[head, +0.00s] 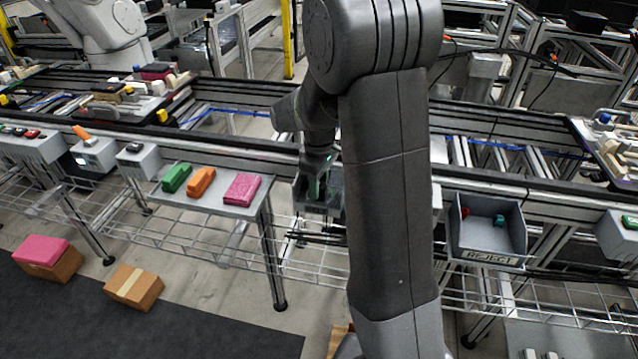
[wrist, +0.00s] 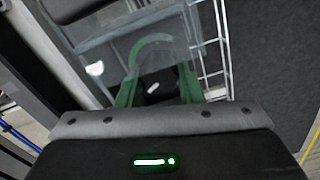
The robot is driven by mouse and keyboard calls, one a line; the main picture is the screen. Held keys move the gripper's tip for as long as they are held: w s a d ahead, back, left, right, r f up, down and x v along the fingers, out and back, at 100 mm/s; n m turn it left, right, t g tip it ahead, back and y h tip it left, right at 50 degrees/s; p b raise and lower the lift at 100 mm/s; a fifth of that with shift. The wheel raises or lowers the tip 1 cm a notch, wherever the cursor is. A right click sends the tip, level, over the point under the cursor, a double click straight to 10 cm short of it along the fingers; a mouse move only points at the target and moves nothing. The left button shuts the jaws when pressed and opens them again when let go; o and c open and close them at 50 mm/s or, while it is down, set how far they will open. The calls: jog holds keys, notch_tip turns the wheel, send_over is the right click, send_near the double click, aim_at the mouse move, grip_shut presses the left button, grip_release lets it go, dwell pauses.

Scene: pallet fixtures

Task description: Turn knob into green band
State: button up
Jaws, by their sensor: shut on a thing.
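The knob (wrist: 160,95) is a dark piece with a short white mark, seen between my fingers in the wrist view. The mark slants slightly up to the right. Whether the mark points within the band I cannot tell. In the head view my gripper (head: 316,187) is at a dark box beside the conveyor; the knob is hidden there.
A grey shelf (head: 235,209) with green, orange and pink blocks is left of my gripper. A grey REJECT bin (head: 487,262) with small red and teal pieces is to the right. The conveyor rail (head: 235,143) runs behind. Cartons (head: 134,287) lie on the floor at left.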

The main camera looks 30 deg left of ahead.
jog(key=o, duration=0.7)
notch_tip(320, 180, up, 14)
jog(key=shift+f+p, duration=0.1)
jog(key=shift+p, duration=0.45)
